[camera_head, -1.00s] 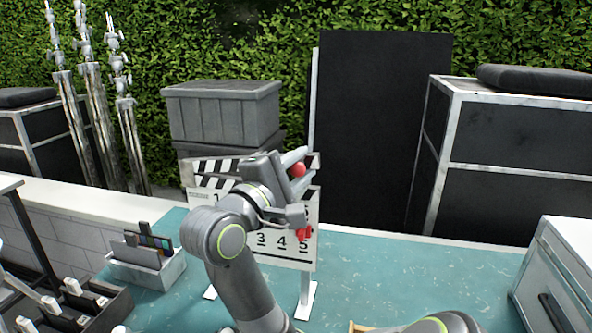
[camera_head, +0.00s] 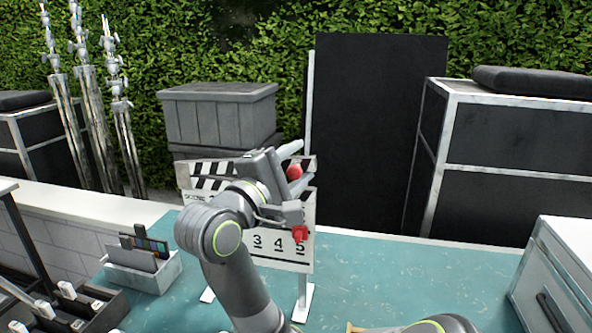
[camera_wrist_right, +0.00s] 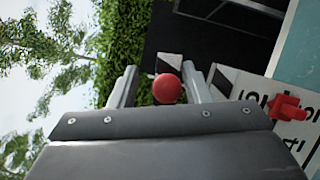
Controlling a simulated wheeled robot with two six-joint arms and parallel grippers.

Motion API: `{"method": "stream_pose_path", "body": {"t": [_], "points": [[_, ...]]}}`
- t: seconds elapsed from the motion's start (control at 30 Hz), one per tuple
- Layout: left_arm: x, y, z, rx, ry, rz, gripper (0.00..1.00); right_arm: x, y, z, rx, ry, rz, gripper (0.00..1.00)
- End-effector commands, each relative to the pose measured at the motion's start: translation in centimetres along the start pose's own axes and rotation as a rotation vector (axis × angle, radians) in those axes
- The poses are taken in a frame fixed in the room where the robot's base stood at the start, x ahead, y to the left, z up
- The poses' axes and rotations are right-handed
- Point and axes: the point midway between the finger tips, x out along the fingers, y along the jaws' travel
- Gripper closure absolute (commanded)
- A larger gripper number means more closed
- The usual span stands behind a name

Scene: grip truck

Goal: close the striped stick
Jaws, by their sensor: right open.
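The clapperboard (camera_head: 270,258) stands on the teal table on white feet, with printed numbers on its face. The black-and-white striped stick (camera_head: 203,170) runs along its top, largely hidden behind my right arm. Striped parts also show in the right wrist view (camera_wrist_right: 223,80). A red ball (camera_head: 294,172) shows near the stick's right end. My right gripper (camera_head: 293,167) is open at that end. In the right wrist view the ball (camera_wrist_right: 166,89) appears between the spread fingers, with gaps on both sides. A red knob (camera_head: 300,233) sits lower on the board. My left gripper is not in view.
A white holder with cards (camera_head: 143,272) and a dark tray (camera_head: 95,306) are at the left. A grey cabinet (camera_head: 560,275) stands at the right. A black panel (camera_head: 370,130) and grey crate (camera_head: 218,115) are behind. The table right of the board is clear.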

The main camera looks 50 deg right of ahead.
Motion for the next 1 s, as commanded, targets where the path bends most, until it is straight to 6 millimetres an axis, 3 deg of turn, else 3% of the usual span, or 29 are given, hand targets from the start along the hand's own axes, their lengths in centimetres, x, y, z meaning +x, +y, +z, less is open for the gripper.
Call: {"method": "stream_pose_path", "body": {"t": [0.5,0.7,1.0], "points": [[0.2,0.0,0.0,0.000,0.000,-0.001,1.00,0.9,7.4,2.3,0.003,-0.002,0.001,0.57],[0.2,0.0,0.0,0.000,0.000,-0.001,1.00,1.1,8.5,2.6,0.000,-0.001,0.001,0.57],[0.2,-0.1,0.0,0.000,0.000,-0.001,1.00,1.1,8.6,2.6,-0.002,0.000,0.001,0.57]]}}
